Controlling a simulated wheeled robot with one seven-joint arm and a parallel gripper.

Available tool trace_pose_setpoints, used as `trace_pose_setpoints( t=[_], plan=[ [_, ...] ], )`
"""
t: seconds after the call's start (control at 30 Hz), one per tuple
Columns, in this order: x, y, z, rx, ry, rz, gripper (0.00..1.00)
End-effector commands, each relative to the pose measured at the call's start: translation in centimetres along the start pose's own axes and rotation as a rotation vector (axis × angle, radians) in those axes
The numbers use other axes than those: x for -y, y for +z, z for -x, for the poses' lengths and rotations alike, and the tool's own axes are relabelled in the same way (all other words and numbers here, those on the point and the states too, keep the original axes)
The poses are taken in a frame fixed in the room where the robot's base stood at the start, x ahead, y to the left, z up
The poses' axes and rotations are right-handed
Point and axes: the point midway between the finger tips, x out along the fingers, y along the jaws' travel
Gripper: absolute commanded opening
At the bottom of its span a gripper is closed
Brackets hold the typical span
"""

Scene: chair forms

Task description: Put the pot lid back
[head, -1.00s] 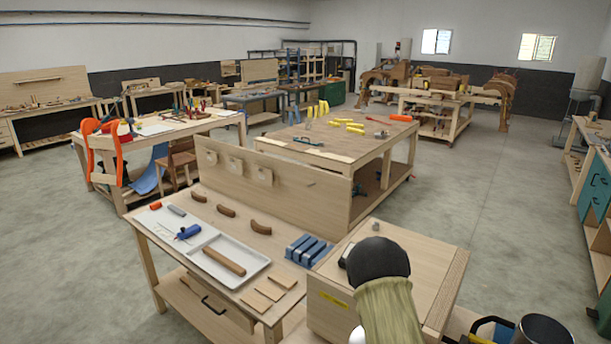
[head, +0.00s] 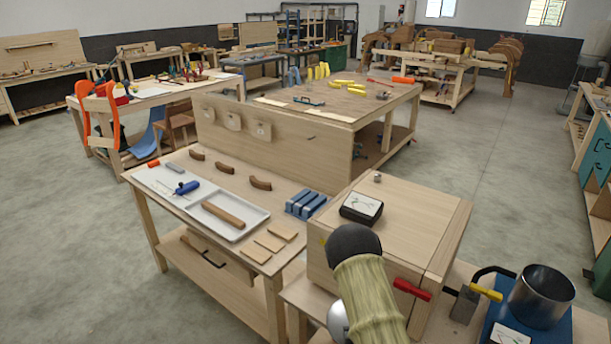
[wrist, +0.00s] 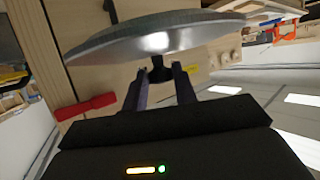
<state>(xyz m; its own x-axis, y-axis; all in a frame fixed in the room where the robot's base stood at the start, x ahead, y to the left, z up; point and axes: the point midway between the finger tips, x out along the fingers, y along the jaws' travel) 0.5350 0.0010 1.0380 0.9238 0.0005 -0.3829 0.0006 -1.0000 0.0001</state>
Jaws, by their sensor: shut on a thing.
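The silver, shallow domed pot lid (wrist: 150,38) fills the upper part of the wrist view. My gripper (wrist: 161,76) is shut on the small black knob at its middle. In the head view only part of the lid's rim (head: 337,322) shows beside my arm, and my arm hides the gripper there. The open metal pot (head: 541,296) stands at the lower right of the head view on a blue base, without a lid. The lid is held well to the left of the pot in that view.
A wooden box (head: 400,222) with a dark-framed card (head: 361,208) on it stands behind my arm. A red handle (head: 411,289) and a yellow handle (head: 487,292) lie between my arm and the pot. A bench with a white tray (head: 255,222) is at left.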

Motion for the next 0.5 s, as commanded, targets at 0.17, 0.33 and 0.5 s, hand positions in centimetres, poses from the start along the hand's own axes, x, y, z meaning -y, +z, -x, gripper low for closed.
trace_pose_setpoints(
  t=[0.17, 0.33, 0.5],
  plan=[
    [0.0, 3.8, -1.6, -0.001, 0.0, 0.0, 0.0],
    [0.0, 5.5, -2.3, -0.002, 0.0, 0.0, 0.0],
    [0.0, 5.9, -2.5, -0.002, 0.0, 0.0, 0.0]
  ],
)
